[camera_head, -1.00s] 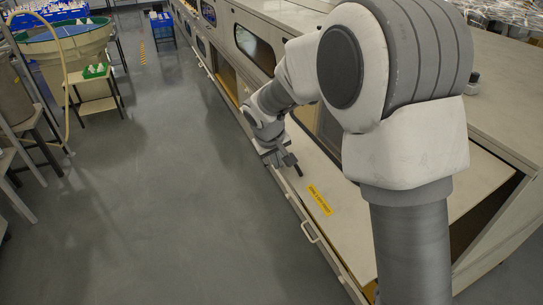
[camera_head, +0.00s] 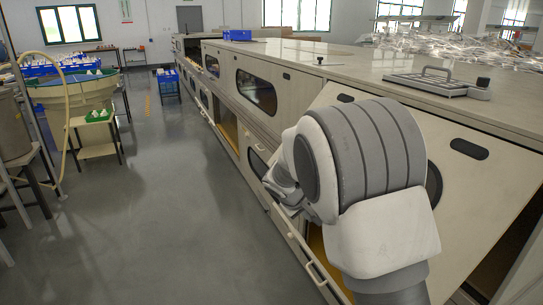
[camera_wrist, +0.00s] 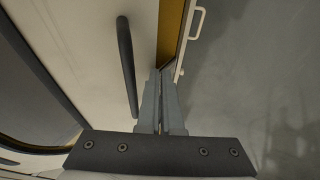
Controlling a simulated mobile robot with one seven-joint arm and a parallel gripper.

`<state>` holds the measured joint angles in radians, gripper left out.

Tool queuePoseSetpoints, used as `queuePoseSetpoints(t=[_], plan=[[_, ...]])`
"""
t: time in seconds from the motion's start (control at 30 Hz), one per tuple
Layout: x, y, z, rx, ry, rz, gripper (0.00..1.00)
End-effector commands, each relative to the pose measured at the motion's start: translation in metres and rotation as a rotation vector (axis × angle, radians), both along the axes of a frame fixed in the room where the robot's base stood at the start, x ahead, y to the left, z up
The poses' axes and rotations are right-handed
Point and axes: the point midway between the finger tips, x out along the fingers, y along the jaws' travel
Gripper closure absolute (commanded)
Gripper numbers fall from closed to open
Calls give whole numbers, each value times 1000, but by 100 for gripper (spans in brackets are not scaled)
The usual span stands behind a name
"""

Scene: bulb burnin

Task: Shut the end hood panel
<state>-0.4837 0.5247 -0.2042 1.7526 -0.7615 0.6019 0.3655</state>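The end hood panel (camera_head: 482,190) is a pale sheet with dark slots near its top edge and a dark window partly behind my arm in the head view. It stands tilted out from the hood, with a dark gap along its right side.
A white handle (camera_head: 315,272) sticks out low on the hood's aisle side; it also shows in the wrist view (camera_wrist: 193,22). A metal tray-like fixture (camera_head: 430,82) lies on the hood top.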

Motion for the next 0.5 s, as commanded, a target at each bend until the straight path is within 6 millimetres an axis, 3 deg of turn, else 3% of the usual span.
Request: queuePoseSetpoints(t=[0.03,0.3,0.5], plan=[[3,-9,-17,0,3,-5,100],[32,-66,-65,1,4,-8,100],[58,-116,-89,1,2,-8,100]])
